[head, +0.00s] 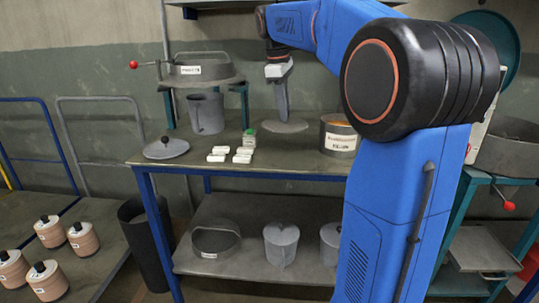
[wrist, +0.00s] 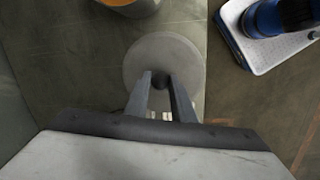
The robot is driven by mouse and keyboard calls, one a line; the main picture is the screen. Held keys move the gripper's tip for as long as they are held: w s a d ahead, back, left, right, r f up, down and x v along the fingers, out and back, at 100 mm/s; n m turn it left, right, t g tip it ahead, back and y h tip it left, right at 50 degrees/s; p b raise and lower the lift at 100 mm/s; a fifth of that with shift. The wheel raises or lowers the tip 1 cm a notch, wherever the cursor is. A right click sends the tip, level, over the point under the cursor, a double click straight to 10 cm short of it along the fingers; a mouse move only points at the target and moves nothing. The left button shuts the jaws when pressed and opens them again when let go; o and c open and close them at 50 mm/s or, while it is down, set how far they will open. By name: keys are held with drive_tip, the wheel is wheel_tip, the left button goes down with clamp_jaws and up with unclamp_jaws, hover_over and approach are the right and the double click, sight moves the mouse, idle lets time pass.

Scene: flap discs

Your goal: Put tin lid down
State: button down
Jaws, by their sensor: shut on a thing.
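The tin lid (head: 287,127) is a flat grey disc at the workbench, to the left of an open labelled tin (head: 340,140). My gripper (head: 283,117) points down over its middle. In the wrist view, the fingers (wrist: 161,84) close on the dark central knob of the lid (wrist: 187,60). The lid is level and low at the bench top; I cannot tell whether it touches. The tin also shows at the top edge of the wrist view (wrist: 130,7).
A second grey lid with a black knob (head: 166,149) lies at the bench's left. The bench front between blocks and tin is clear (head: 290,157).

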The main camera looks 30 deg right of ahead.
sight(283, 123)
wheel_tip(283, 123, down, 5)
drive_tip(key=shift+a, duration=0.15)
drive_tip(key=shift+f, duration=2.45)
drive_tip(key=c, duration=1.5)
unclamp_jaws()
drive_tip(key=shift+f, duration=0.1)
drive_tip(key=r, duration=0.4)
drive_tip(key=a+r, duration=0.1)
drive_tip(key=r, duration=0.3)
drive_tip(key=a+r, duration=0.1)
drive_tip(key=r, duration=0.3)
drive_tip(key=shift+s, duration=0.1)
